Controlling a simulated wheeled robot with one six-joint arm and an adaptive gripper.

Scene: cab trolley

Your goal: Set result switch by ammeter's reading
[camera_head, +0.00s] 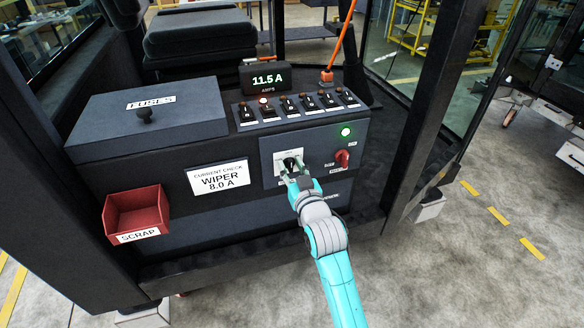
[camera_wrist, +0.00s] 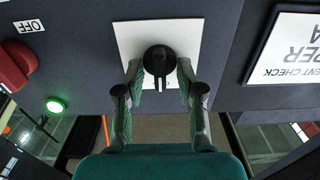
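The ammeter (camera_head: 267,78) reads 11.5 A in green digits. A white card (camera_head: 218,178) reads "CURRENT CHECK WIPER 8.0 A"; part of it also shows upside down in the wrist view (camera_wrist: 290,48). The result switch, which I take to be the black rotary knob on a white plate, shows in the wrist view (camera_wrist: 158,60); my gripper partly covers it in the head view. Its narrow grip points toward my gripper in the wrist view. My gripper (camera_wrist: 160,75) has its fingers spread on either side of the knob, apparently not closed on it. The plate's lettering is hidden or unreadable.
A row of black toggle switches (camera_head: 297,105) lines the console top. A red rotary switch (camera_head: 342,159) sits right of the knob, below a lit green lamp (camera_head: 346,132). A red scrap bin (camera_head: 137,212) and a fuses box (camera_head: 150,120) are at left.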

